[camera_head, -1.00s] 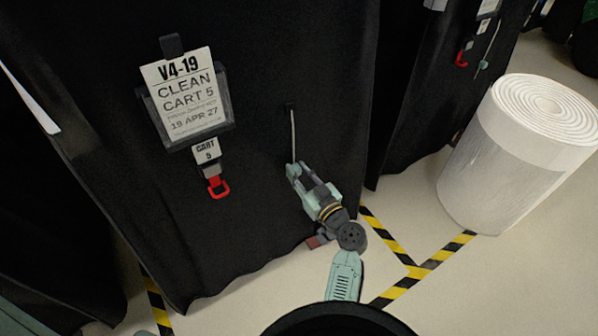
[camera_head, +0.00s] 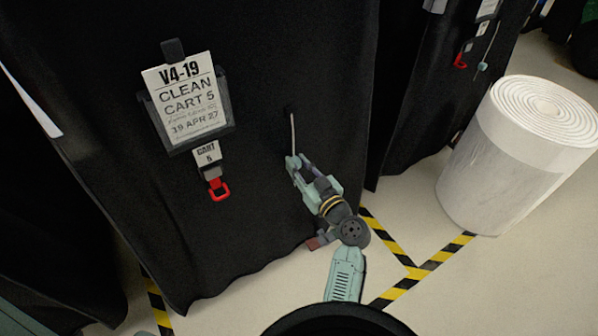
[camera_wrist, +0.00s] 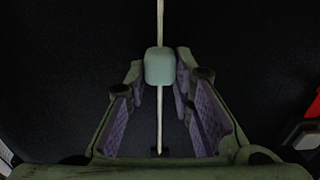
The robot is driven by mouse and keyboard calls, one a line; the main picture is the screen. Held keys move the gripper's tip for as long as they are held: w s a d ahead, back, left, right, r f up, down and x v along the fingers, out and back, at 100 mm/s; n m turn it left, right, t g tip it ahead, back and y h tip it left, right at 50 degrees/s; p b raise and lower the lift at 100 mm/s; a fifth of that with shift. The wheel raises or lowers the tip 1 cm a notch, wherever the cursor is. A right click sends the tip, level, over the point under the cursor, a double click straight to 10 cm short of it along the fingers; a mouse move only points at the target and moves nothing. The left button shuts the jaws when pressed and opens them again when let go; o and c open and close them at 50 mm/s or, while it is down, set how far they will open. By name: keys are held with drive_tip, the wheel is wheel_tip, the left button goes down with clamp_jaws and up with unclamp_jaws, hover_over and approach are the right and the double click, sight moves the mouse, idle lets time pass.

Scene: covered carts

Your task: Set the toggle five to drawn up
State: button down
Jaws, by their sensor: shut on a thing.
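Toggle five (camera_wrist: 160,66), a small pale green block, sits on a pale cord (camera_wrist: 160,115) that runs straight through it. My gripper (camera_wrist: 160,75) is shut on the toggle, with a fingertip at each side of it. In the head view, my gripper (camera_head: 293,163) is at the front of the black cover of cart 5 (camera_head: 260,215). The pale cord (camera_head: 293,132) shows above my gripper there, up to a small dark anchor. In that view I cannot tell the toggle apart from the fingertips.
A label holder reading "CLEAN CART 5" (camera_head: 187,103) hangs left of the cord, with a small tag and a red clip (camera_head: 219,190) below it. A white roll (camera_head: 520,155) stands at the right. Yellow and black tape (camera_head: 395,247) marks the floor.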

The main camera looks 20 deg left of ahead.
wheel_tip(320, 180, up, 8)
drive_tip(key=shift+f+p, duration=0.2)
drive_tip(key=shift+p, duration=0.4)
drive_tip(key=c, duration=1.4)
unclamp_jaws()
drive_tip(key=shift+f, duration=0.1)
drive_tip(key=shift+o, duration=0.2)
approach(291, 137)
drive_tip(key=v, duration=0.5)
drive_tip(key=shift+s+d, duration=0.25)
drive_tip(key=shift+d, duration=0.05)
